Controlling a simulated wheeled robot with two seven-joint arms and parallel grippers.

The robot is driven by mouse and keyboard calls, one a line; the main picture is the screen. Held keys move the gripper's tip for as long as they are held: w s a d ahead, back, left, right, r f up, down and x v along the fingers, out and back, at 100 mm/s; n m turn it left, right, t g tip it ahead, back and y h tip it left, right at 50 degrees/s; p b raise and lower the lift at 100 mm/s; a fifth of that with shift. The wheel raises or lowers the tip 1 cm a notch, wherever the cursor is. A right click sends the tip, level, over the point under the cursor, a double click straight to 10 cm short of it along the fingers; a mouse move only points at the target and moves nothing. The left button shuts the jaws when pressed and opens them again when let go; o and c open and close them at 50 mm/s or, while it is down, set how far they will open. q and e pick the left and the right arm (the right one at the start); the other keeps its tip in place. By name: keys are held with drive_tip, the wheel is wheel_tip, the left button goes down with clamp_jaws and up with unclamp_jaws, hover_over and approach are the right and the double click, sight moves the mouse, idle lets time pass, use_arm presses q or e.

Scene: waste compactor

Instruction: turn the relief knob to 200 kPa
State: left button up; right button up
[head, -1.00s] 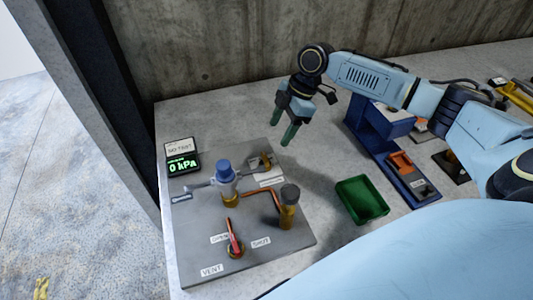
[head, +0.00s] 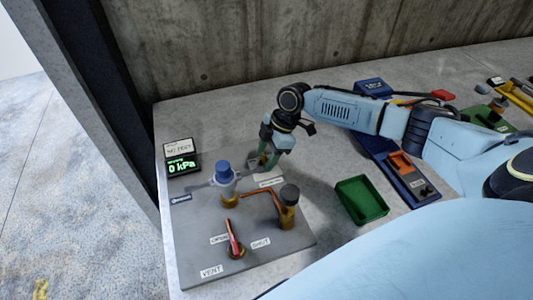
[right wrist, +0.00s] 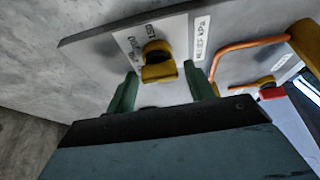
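The relief knob (right wrist: 158,70) is yellow with a dark round part, on a grey panel beside a "RELIEF kPa" label (right wrist: 201,38); printed scale marks are partly readable. In the head view the knob is mostly hidden behind my right gripper (head: 268,163). My right gripper is open, its two green fingers pointing at the panel. In the right wrist view the knob appears between the fingertips, with gaps on both sides; I cannot tell whether they reach around it. The green display (head: 182,166) reads 0 kPa. My left gripper is not in view.
On the grey panel (head: 205,248) stand a blue-capped valve (head: 225,172), a dark-capped brass fitting (head: 289,205), copper pipe and a red lever (head: 234,238) near OPEN, SHUT and VENT labels. A green tray (head: 361,200) lies right of the panel. A concrete wall stands behind.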

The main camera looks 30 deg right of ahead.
drive_tip(key=c, duration=0.7)
drive_tip(key=shift+s+r+m+p, duration=0.15)
drive_tip(key=shift+m+p, duration=0.45)
drive_tip(key=shift+p, duration=0.3)
drive_tip(key=m+t+h+p, duration=0.1)
drive_tip(key=m+t+p, duration=0.1)
drive_tip(key=m+p, duration=0.3)
drive_tip(key=shift+a+p, duration=0.1)
drive_tip(key=shift+p, duration=1)
drive_tip(key=shift+m+t+h+p, duration=0.4)
drive_tip(key=shift+m+h+p, duration=0.1)
drive_tip(key=shift+m+p, duration=0.9)
drive_tip(key=o, duration=1)
drive_tip(key=shift+c, duration=0.2)
